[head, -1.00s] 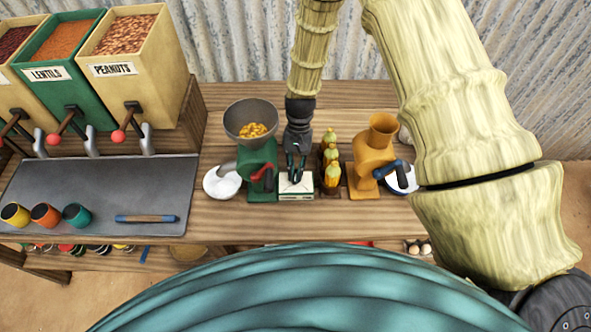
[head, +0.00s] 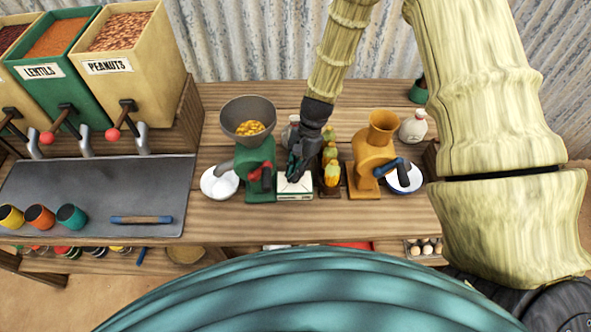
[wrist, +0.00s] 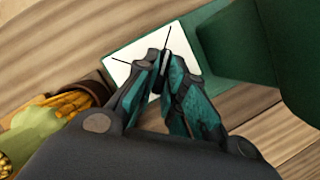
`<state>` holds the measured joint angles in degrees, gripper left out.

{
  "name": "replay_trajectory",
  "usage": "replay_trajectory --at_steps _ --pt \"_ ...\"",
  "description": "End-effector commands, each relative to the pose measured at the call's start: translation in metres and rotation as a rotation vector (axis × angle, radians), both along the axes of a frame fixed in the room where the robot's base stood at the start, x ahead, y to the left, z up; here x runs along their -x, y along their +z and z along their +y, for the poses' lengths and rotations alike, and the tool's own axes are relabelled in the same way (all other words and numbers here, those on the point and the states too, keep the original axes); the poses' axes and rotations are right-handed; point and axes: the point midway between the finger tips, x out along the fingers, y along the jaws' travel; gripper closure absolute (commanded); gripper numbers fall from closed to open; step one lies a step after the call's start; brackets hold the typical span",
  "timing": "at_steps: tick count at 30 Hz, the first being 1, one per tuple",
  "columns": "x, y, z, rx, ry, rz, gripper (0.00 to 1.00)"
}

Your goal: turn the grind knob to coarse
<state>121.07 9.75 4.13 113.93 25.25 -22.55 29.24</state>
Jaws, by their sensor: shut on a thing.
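The green grinder (head: 262,160) stands mid-table with a grey hopper of yellow kernels on top and a red-handled crank. To its right lies a white-topped dial plate (head: 297,187) on a green base. In the wrist view the white plate (wrist: 122,72) bears two thin black lines. My gripper (head: 293,172) is over this plate, pointing down and tilted. In the wrist view my gripper (wrist: 160,65) has its fingertips close together at the plate, shut on the grind knob. The fingers hide most of the knob, so its setting cannot be read.
Corn cobs (head: 331,160) stand in a holder close to the right of my gripper. An orange grinder (head: 376,158) with a blue-handled crank stands beyond. A white bowl (head: 219,183) is left of the green grinder. The table front is clear.

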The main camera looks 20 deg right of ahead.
Motion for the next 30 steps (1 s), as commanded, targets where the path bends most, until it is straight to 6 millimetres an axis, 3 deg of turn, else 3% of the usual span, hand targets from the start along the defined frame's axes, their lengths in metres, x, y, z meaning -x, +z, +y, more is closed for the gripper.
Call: replay_trajectory --at_steps 18,19,22,30 --pt "0.0018 0.0008 0.0028 -0.004 -0.048 0.004 1.00" --pt "0.0018 0.0008 0.0028 -0.004 -0.048 0.004 0.85" --pt "0.0015 0.0007 0.0023 -0.004 -0.048 0.003 0.67" --pt "0.0008 0.0004 0.0003 -0.002 -0.050 0.001 0.67"
